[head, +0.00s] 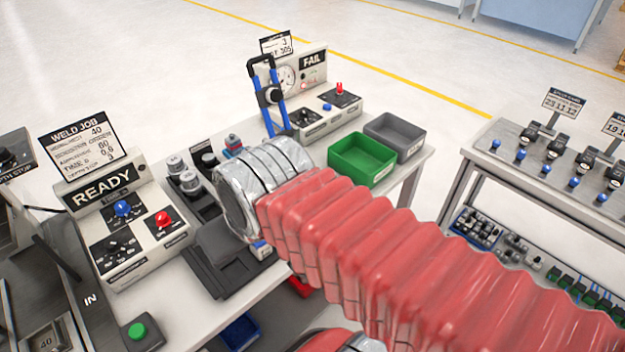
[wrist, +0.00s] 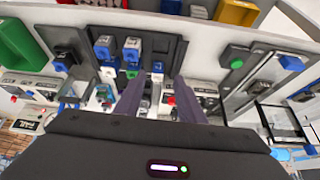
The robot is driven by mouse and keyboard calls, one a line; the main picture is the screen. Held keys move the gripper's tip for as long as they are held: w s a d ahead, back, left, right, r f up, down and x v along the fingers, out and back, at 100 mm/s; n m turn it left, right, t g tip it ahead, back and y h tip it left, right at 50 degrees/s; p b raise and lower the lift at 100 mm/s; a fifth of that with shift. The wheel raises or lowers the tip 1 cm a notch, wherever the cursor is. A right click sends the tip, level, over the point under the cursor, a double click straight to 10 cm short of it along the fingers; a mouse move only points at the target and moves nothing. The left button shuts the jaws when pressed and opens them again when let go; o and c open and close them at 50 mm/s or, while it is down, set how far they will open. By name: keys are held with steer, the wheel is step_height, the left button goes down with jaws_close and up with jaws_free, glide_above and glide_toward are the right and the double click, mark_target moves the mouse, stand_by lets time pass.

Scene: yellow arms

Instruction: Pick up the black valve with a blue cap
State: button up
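My gripper (wrist: 158,82) shows in the wrist view as two dark fingers spread apart, with a clear gap between them. They point toward a dark tray (wrist: 178,52) holding small valves. Another blue-capped part with a dark body (wrist: 290,62) lies at the right. Which one is the black valve is unclear.
In the head view a green bin (head: 361,158) and a grey bin (head: 395,136) stand on the bench right of my wrist. A READY box (head: 108,196) is at left, a FAIL gauge box (head: 313,75) behind. A second table (head: 478,151) with several blue-knobbed fixtures is at right.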

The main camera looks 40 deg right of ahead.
steer(key=shift+o, duration=1.4)
steer(key=shift+w+d+f+m, duration=0.15)
steer(key=shift+f+m, duration=0.1)
steer(key=shift+m, duration=0.15)
steer(key=shift+o, duration=0.5)
steer(key=shift+f+m+g, duration=0.3)
steer(key=shift+f+m, duration=0.05)
steer(key=shift+m, duration=0.15)
steer(key=w+d+f+m+t+y, duration=0.1)
steer(key=w+d+f+m+y, duration=0.15)
steer(key=d+m, duration=0.55)
steer(key=w+d+f+m+t+y, duration=0.1)
steer(key=w+d+f+m+y, duration=0.2)
steer(key=m, duration=0.8)
steer(key=s+d+f+m+t+h, duration=0.1)
steer(key=d+m+t+h, duration=0.4)
steer(key=d+m, duration=0.9)
steer(key=d+f, duration=0.1)
steer(key=d, duration=0.5)
steer(key=shift+d+m, duration=0.15)
steer(key=shift+m, duration=0.25)
steer(key=shift+f, duration=0.15)
steer(key=shift+x, duration=4.25)
